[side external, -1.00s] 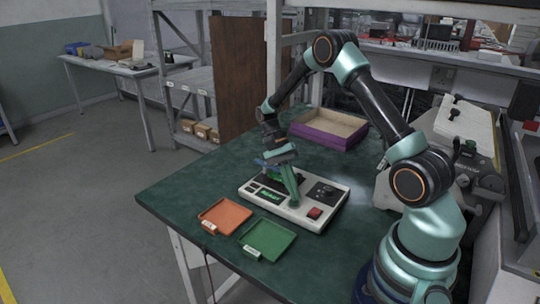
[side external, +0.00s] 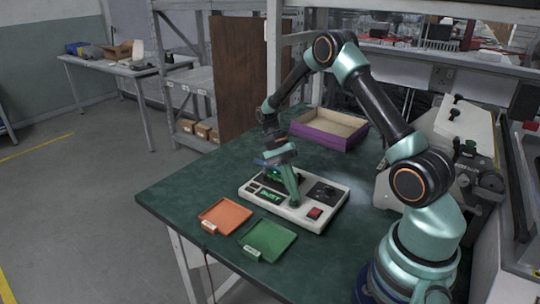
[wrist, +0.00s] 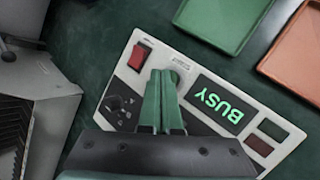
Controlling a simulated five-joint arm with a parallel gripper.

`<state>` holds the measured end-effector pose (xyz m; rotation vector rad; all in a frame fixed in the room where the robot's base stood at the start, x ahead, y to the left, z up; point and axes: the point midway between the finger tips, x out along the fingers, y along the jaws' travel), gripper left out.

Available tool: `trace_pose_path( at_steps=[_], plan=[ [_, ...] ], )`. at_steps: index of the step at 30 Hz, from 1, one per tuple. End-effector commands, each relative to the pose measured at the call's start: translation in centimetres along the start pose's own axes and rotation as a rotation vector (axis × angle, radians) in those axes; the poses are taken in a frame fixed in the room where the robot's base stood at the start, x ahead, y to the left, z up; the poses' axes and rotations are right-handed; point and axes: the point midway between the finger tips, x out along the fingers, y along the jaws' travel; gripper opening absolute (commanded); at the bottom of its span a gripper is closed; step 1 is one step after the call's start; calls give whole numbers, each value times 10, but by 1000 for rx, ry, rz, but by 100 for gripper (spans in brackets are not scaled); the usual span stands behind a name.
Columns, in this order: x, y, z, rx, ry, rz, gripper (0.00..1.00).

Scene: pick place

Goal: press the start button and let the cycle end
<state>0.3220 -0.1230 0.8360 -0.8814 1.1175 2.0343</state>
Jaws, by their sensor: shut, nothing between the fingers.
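The white control box (side external: 272,207) lies on the green table. Its display (wrist: 220,104) is lit green and reads BUSY, upside down in the wrist view. A red rocker switch (wrist: 139,57) sits at one corner, and a black panel with a dark knob (wrist: 117,103) is beside my fingers. My gripper (wrist: 161,73) is shut and empty, with its tips over the box between the knob panel and the display. In the side view my gripper (side external: 294,204) reaches down to the box top; contact cannot be told. No start button is clearly visible; the fingers hide part of the top.
An orange tray (side external: 225,216) and a green tray (side external: 268,240) lie in front of the box. A purple-sided bin (side external: 325,138) stands behind it. A grey machine (side external: 455,130) is at the right. The table's left part is clear.

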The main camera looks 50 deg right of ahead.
Motion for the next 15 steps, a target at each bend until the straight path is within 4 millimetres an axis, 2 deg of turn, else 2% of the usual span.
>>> trace_pose_path(
  at_steps=[6, 15],
  plan=[
    [-8, 4, 4, 0, 0, 0, 0],
    [-9, 5, 5, 0, 0, 0, 0]
  ],
)
